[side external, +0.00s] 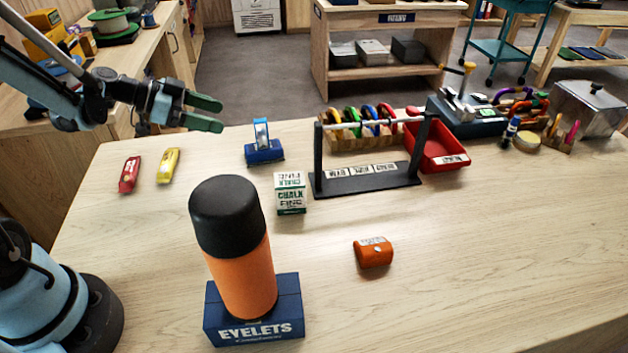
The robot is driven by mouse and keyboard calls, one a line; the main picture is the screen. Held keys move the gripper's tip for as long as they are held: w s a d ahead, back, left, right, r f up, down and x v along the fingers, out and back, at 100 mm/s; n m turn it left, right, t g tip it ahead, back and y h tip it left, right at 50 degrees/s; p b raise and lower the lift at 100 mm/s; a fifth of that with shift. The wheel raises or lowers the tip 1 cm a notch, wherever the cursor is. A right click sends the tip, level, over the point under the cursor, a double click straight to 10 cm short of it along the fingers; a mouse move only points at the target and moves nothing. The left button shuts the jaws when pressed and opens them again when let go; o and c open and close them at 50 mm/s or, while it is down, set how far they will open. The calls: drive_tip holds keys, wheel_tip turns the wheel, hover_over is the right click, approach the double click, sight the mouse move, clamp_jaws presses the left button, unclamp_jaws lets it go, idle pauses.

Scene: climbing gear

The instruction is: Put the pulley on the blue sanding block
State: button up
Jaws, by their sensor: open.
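A small light-blue and grey upright piece, apparently the pulley (261,132), stands on top of a dark blue block (265,153), apparently the blue sanding block, at the left-middle of the table. The two look in contact, with the pulley upright. My gripper (210,114) is at the upper left, raised above the table and left of the pulley. Its green-tipped fingers are apart with nothing between them. It does not touch the pulley or the block.
A black-capped orange bottle (240,260) stands on a blue eyelets box (250,329) in front. A chalk box (290,195), an orange item (373,253), red (130,174) and yellow (168,165) packets, a black rack (365,178) and a red bin (440,150) surround clear table.

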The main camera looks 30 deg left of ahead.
drive_tip(key=s+d+r+n+g+y, duration=0.1)
drive_tip(key=s+d+r+n+y, duration=0.2)
drive_tip(key=s+d+n+y, duration=0.5)
drive_tip(key=s+d, duration=0.1)
drive_tip(key=s, duration=0.3)
drive_tip(key=shift+r+g, duration=0.3)
drive_tip(key=shift+g, duration=0.1)
